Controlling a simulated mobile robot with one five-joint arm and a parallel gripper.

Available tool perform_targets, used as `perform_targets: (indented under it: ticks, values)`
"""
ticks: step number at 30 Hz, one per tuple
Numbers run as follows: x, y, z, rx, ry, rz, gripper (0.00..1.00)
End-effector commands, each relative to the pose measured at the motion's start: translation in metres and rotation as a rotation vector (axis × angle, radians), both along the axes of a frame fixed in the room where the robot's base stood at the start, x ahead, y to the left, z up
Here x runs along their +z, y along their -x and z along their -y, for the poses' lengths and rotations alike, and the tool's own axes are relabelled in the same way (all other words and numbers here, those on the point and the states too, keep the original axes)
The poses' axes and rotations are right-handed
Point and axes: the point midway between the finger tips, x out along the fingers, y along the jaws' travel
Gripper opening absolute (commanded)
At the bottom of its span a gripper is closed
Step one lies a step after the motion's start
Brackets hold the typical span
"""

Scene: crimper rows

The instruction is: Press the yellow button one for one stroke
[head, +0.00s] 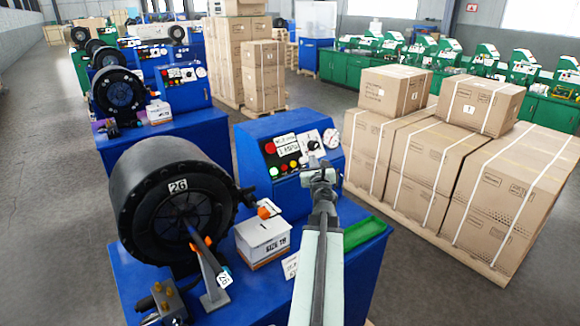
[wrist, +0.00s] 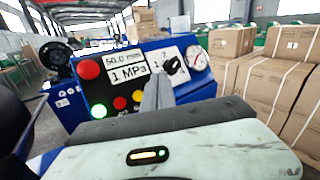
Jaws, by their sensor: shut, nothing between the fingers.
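My gripper (head: 318,165) is shut and empty, in front of the panel's right part. In the wrist view its closed fingers (wrist: 157,92) point at the panel, right of the yellow button and below the black knob (wrist: 175,65). The fingers appear apart from the yellow button; whether they touch the panel I cannot tell.
A larger red button (wrist: 88,69), white labels and a round gauge (wrist: 197,57) share the panel. A black round crimper head (head: 175,200) and a white box (head: 262,240) stand left of my arm. Strapped cartons (head: 460,165) stand at the right. Grey floor (head: 50,200) is clear at the left.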

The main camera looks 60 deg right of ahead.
Motion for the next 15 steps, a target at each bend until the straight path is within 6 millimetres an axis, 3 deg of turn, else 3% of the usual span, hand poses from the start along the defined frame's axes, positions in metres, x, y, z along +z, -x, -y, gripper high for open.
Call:
perform_targets:
  ticks: [8, 15]
  values:
    - [-0.004, -0.005, 0.001, 0.001, 0.0, 0.0, 0.0]
    - [-0.021, -0.026, 0.009, 0.003, 0.0, 0.0, 0.0]
